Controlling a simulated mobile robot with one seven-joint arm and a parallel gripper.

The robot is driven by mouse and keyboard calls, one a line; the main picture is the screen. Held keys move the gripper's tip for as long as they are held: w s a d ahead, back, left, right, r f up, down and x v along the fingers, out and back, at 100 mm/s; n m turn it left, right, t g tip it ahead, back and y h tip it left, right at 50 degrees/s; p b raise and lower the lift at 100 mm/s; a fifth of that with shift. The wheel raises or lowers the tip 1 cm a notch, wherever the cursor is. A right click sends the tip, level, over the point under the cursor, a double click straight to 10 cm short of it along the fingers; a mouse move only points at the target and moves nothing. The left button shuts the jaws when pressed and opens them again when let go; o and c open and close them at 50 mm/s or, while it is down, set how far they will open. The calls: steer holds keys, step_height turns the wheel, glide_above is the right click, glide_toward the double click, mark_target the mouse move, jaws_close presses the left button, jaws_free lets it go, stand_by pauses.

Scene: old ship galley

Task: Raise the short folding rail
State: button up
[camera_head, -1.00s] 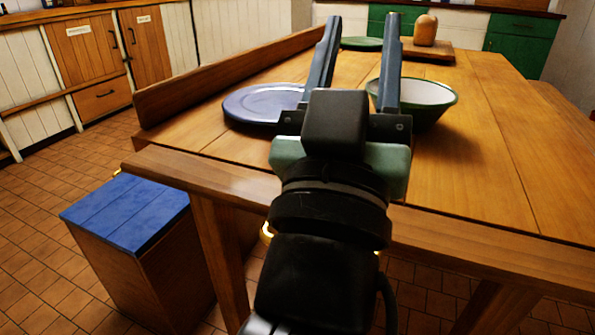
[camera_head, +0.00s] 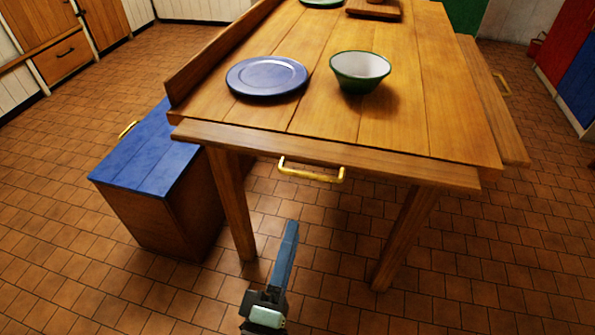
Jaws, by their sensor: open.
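The short folding rail (camera_head: 390,167) is a wooden board along the near short end of the table (camera_head: 400,110). It sits folded down, a little below the tabletop's level. A brass handle (camera_head: 312,173) hangs at its front, left of the middle. My gripper (camera_head: 289,232) is at the bottom of the view, in front of the table end and below the handle, clear of both. It is open and empty, seen nearly edge-on, so one blue-grey finger shows and the other is hidden behind it.
A blue plate (camera_head: 267,77) and a green bowl (camera_head: 360,71) stand on the tabletop. The long left rail (camera_head: 215,55) stands up; the right rail (camera_head: 490,95) is folded down. A blue-lidded bench (camera_head: 150,155) stands left of the table legs. The floor in front is clear.

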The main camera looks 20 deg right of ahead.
mark_target(309, 174)
steer(key=x, duration=1.2)
steer(key=shift+w+d, duration=0.25)
steer(key=shift+w, duration=0.05)
